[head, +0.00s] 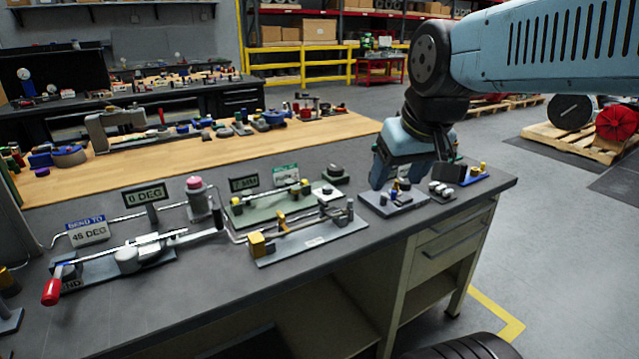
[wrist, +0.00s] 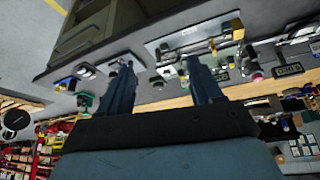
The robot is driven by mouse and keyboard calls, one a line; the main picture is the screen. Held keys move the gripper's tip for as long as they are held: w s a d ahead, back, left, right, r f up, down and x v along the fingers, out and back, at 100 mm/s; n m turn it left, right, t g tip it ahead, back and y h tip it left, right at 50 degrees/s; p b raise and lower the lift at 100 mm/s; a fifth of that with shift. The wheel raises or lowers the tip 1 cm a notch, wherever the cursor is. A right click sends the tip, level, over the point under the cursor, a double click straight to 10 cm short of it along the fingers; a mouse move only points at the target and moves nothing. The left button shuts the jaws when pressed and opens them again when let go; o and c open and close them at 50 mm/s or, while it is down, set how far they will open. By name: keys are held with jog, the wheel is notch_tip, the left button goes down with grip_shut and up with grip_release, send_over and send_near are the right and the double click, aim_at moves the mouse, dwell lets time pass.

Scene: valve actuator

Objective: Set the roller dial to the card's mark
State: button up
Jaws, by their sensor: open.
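A green-based fixture (head: 240,218) stands mid-bench in the head view, with yellow and metal parts on it. A dark readout marked MM (head: 244,183) and a green-headed card (head: 286,174) stand behind it; their figures are too small to read. I cannot make out for certain which part is the roller dial. My gripper (head: 408,182) is open and empty, above the right end of the bench, to the right of the green fixture. In the wrist view its two fingers (wrist: 162,82) are spread apart, and the green fixture (wrist: 227,58) shows upside down beyond the right finger.
A grey plate with a brass block (head: 312,240) lies in front of the green fixture. A bending tool with a red handle (head: 52,290) and its BEND TO card (head: 88,230) are at left. Small fixtures (head: 396,206) sit below my gripper. The bench's front strip is clear.

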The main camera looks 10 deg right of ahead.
jog(key=w+r+n+g, duration=0.1)
jog(key=w+r+n, duration=0.2)
jog(key=w, duration=1)
jog(key=n+g, duration=0.4)
jog(key=n, duration=0.4)
send_over(327, 187)
notch_tip(327, 187, down, 16)
notch_tip(327, 187, down, 13)
jog(key=shift+w+f, duration=0.1)
jog(key=shift+w, duration=0.05)
